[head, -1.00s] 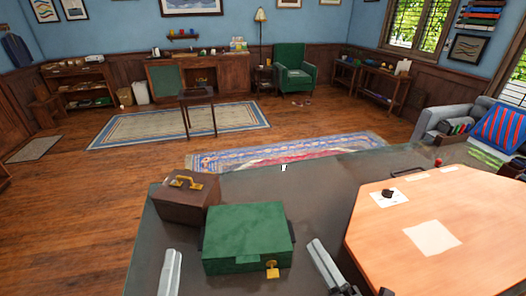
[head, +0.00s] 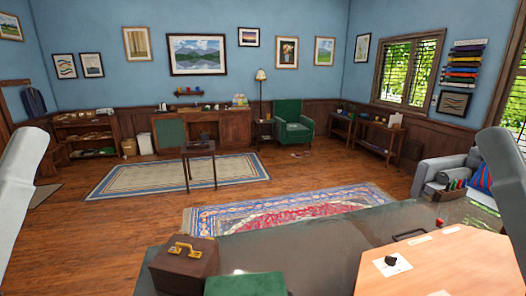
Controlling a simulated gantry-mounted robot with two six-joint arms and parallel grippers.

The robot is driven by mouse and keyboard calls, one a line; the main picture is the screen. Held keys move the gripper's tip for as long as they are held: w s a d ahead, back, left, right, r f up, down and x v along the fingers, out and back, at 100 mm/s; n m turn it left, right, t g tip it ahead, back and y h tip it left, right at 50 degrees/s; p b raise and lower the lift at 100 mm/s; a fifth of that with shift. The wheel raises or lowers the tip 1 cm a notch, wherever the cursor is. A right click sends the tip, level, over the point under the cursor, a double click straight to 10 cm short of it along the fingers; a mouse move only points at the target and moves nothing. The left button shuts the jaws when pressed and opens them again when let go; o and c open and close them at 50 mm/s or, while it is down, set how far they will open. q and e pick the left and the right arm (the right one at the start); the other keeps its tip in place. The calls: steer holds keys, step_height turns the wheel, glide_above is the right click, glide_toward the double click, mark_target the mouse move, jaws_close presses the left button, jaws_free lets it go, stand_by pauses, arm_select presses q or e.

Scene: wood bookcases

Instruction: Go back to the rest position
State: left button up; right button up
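Grey links of my own arms rise at the far left and far right edges of the head view, held up and apart. No gripper fingers show, so I cannot see whether either gripper is open or shut. A green box (head: 245,284) is cut off by the bottom edge. A brown box (head: 185,265) with a brass handle (head: 185,249) stands beside it on the dark table (head: 300,245). Nothing of mine visibly touches either box.
A light wood board (head: 450,268) lies on the table at the right, with a small black object (head: 391,261) on a white patch. Beyond the table are a red patterned rug (head: 290,211), a small dark table (head: 198,147) and a green armchair (head: 293,128).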

step_height(320, 180, up, 34)
steer(key=p, duration=3.1)
steer(key=shift+w, duration=0.15)
steer(key=shift+r, duration=0.1)
